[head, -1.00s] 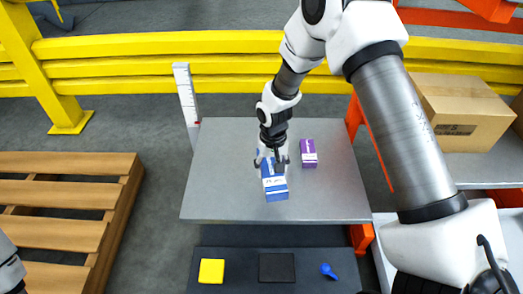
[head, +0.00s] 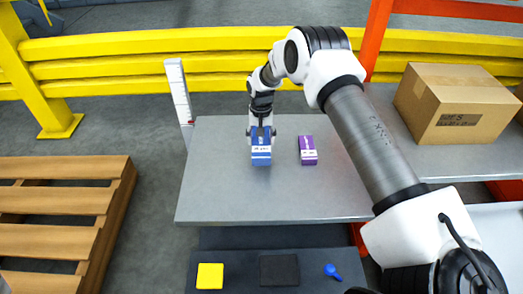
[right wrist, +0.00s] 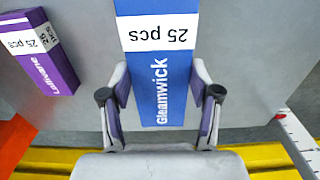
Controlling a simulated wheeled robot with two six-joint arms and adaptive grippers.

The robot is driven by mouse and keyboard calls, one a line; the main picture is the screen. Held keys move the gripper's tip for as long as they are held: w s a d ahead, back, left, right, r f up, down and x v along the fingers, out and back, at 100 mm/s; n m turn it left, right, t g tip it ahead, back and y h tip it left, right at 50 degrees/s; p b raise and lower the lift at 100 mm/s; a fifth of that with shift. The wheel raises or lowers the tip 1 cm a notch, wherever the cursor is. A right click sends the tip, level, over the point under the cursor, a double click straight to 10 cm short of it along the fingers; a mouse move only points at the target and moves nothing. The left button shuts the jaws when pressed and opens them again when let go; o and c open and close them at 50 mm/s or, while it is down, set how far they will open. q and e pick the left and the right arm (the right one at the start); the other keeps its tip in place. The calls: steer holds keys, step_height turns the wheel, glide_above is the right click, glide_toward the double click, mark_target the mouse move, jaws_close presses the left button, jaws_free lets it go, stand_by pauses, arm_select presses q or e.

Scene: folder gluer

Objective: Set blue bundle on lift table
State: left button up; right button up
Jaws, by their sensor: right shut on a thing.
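The blue bundle (head: 261,152), with a white band, is in my right gripper (head: 260,130) over the back middle of the grey lift table (head: 225,190). In the right wrist view the blue bundle (right wrist: 160,75) reads "Gleamwick" and "25 pcs", and the fingers of my right gripper (right wrist: 160,108) stand on both its sides. The bundle is close to the table top; I cannot tell whether it touches. A purple bundle (head: 308,150) lies on the table just to its right, apart from it. My left gripper is out of view.
A white marked post (head: 179,92) stands at the table's back left corner. A yellow rail (head: 130,60) runs behind. A wooden pallet (head: 60,205) is at left, a carton (head: 460,105) at right. A yellow block (head: 210,276) and a blue item (head: 332,271) lie in front.

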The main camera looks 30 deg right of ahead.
mark_target(261, 140)
step_height(261, 140, down, 4)
steer(key=shift+s+r+b, duration=0.1)
steer(key=shift+b, duration=0.65)
steer(key=shift+r, duration=0.2)
steer(key=shift+c, duration=0.6)
steer(key=shift+f, duration=0.2)
steer(key=o, duration=1.4)
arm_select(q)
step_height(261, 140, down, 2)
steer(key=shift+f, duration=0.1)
arm_select(e)
steer(key=shift+r, duration=0.1)
arm_select(q)
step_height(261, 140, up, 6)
steer(key=p, duration=0.6)
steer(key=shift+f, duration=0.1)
arm_select(e)
step_height(261, 140, up, 12)
steer(key=shift+r, duration=0.1)
